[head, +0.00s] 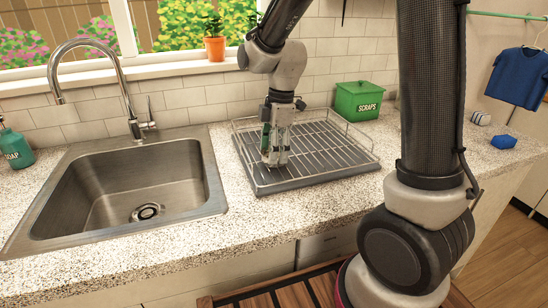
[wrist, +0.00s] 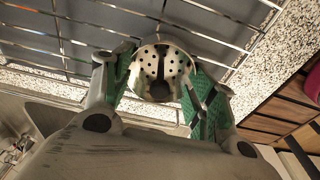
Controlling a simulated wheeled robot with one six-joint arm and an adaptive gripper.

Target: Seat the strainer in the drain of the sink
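The strainer (wrist: 160,62) shows in the wrist view as a pale round piece with small holes and a dark middle. My gripper (wrist: 163,78) has its two green-padded fingers against opposite sides of it, closed on it. In the head view my gripper (head: 275,160) points down at the left part of the dish rack (head: 330,165); the strainer is hard to make out there. I cannot tell whether it touches the rack. The steel sink (head: 110,180) is left of the rack, and its round dark drain (head: 147,211) is uncovered in the basin floor.
The faucet (head: 125,85) arches over the sink's back left. A soap bottle (head: 15,146) stands left of the sink. A green scraps bin (head: 358,100) stands behind the rack, and a blue item (head: 503,142) lies to the right. A speckled counter strip separates sink and rack.

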